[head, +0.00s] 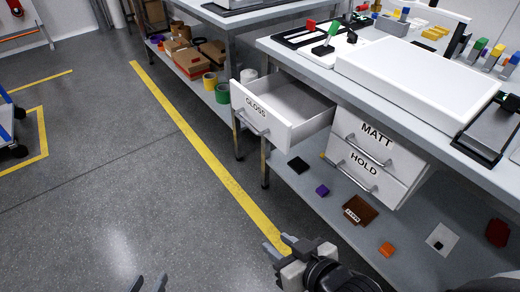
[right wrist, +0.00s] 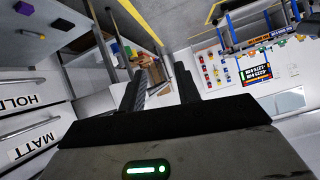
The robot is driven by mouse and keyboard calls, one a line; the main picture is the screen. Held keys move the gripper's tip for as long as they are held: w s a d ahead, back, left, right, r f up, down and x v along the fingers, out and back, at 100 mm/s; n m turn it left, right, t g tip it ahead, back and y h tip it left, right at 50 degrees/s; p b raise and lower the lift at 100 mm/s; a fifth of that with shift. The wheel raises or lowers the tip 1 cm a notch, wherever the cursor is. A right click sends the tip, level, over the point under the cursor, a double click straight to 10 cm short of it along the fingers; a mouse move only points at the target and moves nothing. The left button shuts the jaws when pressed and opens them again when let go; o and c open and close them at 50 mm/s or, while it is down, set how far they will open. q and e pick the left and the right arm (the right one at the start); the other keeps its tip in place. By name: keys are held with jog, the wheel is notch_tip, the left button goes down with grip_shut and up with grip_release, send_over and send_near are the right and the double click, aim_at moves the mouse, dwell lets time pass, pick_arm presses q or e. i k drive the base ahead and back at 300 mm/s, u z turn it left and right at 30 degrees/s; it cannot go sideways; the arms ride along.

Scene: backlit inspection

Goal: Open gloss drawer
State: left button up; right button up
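The GLOSS drawer (head: 258,117) is pulled well out from under the bench in the head view. Its white inside shows and looks empty, and its front has a bar handle. My right gripper (head: 279,247) is below and in front of the drawer, clear of its handle. In the right wrist view my right gripper (right wrist: 160,88) has its dark fingers apart with nothing between them. My left gripper (head: 150,284) shows only its fingertips at the bottom edge, apart and empty over the floor. The GLOSS drawer is not clearly seen in the right wrist view.
The MATT drawer (head: 372,138) and HOLD drawer (head: 362,170) are shut beside the GLOSS drawer; both also show in the right wrist view. A lower shelf (head: 325,212) carries several small items. A white light panel (head: 415,78) lies on the bench.

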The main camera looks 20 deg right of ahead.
aim_at(284, 109)
jog(key=z, duration=0.2)
jog(key=k, duration=0.45)
jog(key=u, duration=0.95)
jog(key=i, duration=0.9)
jog(key=z, duration=0.8)
jog(key=i, duration=0.6)
jog(key=z, duration=0.6)
